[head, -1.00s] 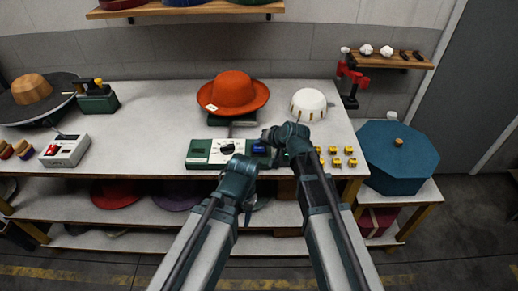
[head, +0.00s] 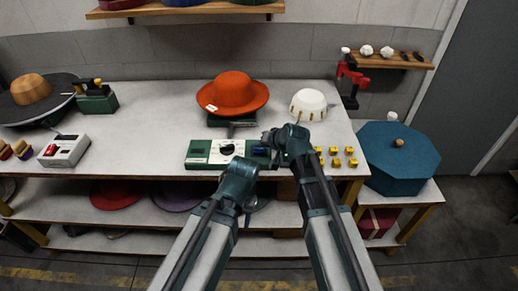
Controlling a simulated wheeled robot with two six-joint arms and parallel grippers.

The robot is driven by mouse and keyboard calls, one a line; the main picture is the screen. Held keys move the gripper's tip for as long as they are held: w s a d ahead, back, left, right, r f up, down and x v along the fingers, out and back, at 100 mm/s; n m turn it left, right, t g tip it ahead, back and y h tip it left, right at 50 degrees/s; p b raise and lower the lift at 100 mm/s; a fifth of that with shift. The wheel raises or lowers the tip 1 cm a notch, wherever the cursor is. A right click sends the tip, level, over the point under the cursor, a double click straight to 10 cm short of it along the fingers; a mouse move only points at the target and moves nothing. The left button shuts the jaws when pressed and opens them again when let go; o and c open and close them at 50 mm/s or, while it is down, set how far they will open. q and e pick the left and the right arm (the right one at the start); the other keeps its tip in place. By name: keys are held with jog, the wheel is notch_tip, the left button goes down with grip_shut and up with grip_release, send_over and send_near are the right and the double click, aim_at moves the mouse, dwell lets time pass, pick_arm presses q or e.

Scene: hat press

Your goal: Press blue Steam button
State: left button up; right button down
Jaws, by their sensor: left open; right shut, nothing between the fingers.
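The green-and-white control panel (head: 198,153) lies on the front part of the table, with a black knob (head: 227,149) in its middle. The blue Steam button (head: 261,152) is at the panel's right end and only partly visible. My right gripper (head: 268,139) is shut and empty, close over the button at the panel's right end. I cannot tell whether it touches the button. My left gripper (head: 244,172) is open and empty, lower in the picture, in front of the panel's front edge; its fingers are mostly hidden by its own arm.
An orange hat (head: 233,91) sits on a stand behind the panel, with a white hat form (head: 308,103) to its right. Several yellow pieces (head: 335,162) lie right of the panel. A white box with a red switch (head: 64,150) stands left. The table between is clear.

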aim_at(260, 151)
jog(key=shift+f, duration=0.2)
dwell(0.5)
jog(key=shift+r+p, duration=0.8)
jog(key=shift+r, duration=0.15)
notch_tip(260, 151, up, 5)
jog(key=p, duration=0.5)
dwell(0.4)
